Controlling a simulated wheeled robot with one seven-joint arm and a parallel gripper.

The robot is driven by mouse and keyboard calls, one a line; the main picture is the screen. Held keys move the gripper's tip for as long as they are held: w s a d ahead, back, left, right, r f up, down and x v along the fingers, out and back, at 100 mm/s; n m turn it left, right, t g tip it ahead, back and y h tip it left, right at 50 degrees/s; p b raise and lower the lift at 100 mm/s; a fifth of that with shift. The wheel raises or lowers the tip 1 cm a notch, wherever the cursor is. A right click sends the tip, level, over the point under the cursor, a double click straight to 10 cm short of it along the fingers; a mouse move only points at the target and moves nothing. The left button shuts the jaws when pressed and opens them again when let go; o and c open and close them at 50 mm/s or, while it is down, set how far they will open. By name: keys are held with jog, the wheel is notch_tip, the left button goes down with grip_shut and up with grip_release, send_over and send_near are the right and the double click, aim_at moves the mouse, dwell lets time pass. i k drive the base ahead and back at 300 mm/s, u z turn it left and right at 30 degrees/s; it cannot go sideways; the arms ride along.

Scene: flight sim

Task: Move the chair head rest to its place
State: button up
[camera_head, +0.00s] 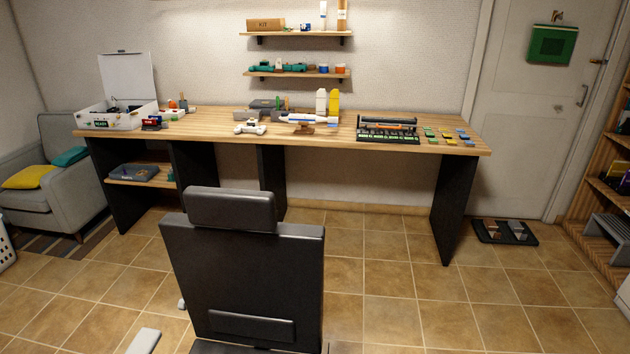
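A black office chair (245,275) stands in the foreground, its back in front of the long desk. The dark padded head rest (231,209) shows at the top of the chair back, a little left of its middle and slightly tilted. I cannot tell whether it is attached there or only resting against it. A light grey piece (144,341) at the bottom edge, left of the chair, may be an armrest or another part. My gripper is not in view.
The wooden desk (340,138) spans the back wall and carries a white case (118,118), a game controller, a model plane and a panel (388,130). Pedals (504,232) lie on the floor at right. A grey armchair (55,180) stands left. Tiled floor is open right of the chair.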

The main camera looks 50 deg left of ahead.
aim_at(210, 207)
jog(key=u, duration=0.65)
jog(key=i, duration=0.95)
jog(key=u, duration=0.95)
jog(key=i, duration=0.2)
jog(key=u, duration=0.2)
